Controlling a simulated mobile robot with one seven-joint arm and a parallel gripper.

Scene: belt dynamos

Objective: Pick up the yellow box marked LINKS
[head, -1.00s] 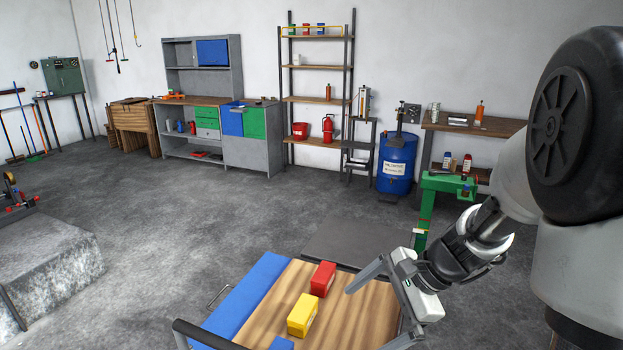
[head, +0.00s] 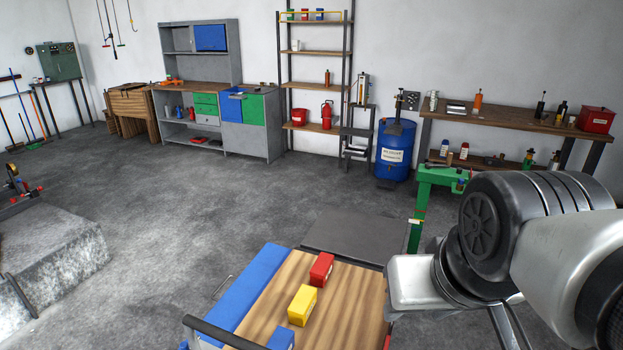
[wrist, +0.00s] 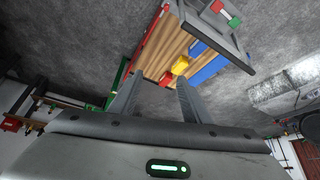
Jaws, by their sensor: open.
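The yellow box (head: 302,305) stands on the wooden top of a cart, between a red box (head: 321,269) and a blue box (head: 281,339). Its marking is not legible. In the wrist view the yellow box (wrist: 181,65) shows beyond the fingertips, near the right finger, with the red box (wrist: 166,79) nearer and the blue box (wrist: 198,47) farther. My gripper (wrist: 158,80) is open, with nothing between its fingers, and apart from the boxes. In the head view my arm is to the right of the cart, and the fingertips cannot be made out.
The cart's wooden top (head: 350,310) has bare room right of the boxes. A blue strip (head: 238,304) runs along its left side, and a dark handle (head: 215,332) is at the near end. A green stand (head: 420,205) and blue barrel (head: 394,155) stand behind.

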